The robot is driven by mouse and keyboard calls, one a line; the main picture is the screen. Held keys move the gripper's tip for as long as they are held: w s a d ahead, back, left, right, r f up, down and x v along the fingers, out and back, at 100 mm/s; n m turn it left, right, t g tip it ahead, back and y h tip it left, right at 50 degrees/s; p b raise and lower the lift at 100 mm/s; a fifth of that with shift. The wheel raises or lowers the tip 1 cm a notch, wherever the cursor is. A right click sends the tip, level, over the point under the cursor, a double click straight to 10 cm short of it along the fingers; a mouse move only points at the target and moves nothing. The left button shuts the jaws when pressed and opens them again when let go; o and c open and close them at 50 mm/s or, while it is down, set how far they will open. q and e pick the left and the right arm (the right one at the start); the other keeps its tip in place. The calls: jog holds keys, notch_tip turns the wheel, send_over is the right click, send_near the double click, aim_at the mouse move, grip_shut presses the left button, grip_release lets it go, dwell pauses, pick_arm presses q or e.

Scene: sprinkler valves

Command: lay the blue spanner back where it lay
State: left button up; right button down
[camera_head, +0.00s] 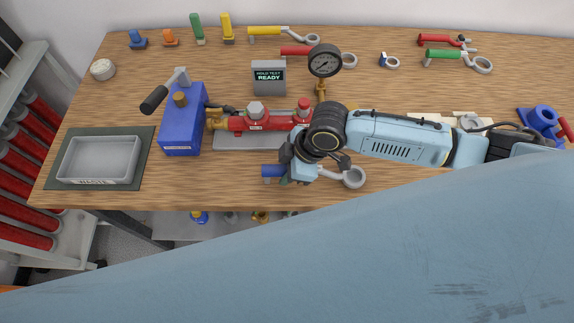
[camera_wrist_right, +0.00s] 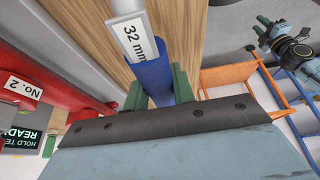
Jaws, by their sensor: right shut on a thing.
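The blue spanner has a blue handle (camera_head: 272,170) and a grey ring end (camera_head: 353,178), near the bench's front edge in the head view. My right gripper (camera_head: 286,179) is shut on the blue handle. In the right wrist view, its green fingers clasp the blue spanner (camera_wrist_right: 158,82) from both sides, and a "32 mm" label shows on the grey shank. I cannot tell whether the spanner touches the wood. My left gripper is not in the head view; a light-blue arm with greenish fingers, small in the wrist view (camera_wrist_right: 264,28), seems to be it.
A red valve body (camera_head: 265,122) on a grey plate lies just behind the gripper, beside a blue hand pump (camera_head: 183,125). A gauge (camera_head: 324,62) stands behind. Yellow (camera_head: 265,31), red (camera_head: 297,51) and green (camera_head: 445,54) spanners lie farther back. A grey waste tray (camera_head: 100,181) is left.

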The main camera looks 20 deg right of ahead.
jog(key=shift+f, duration=0.4)
jog(key=shift+f+b, duration=0.3)
jog(key=shift+f, duration=0.05)
dwell(0.4)
jog(key=c, duration=1.1)
grip_release()
jog(key=shift+f, duration=0.1)
jog(key=p+v, duration=0.1)
jog(key=v, duration=1.2)
jog(key=shift+s+r, duration=0.1)
jog(key=shift+r, duration=0.1)
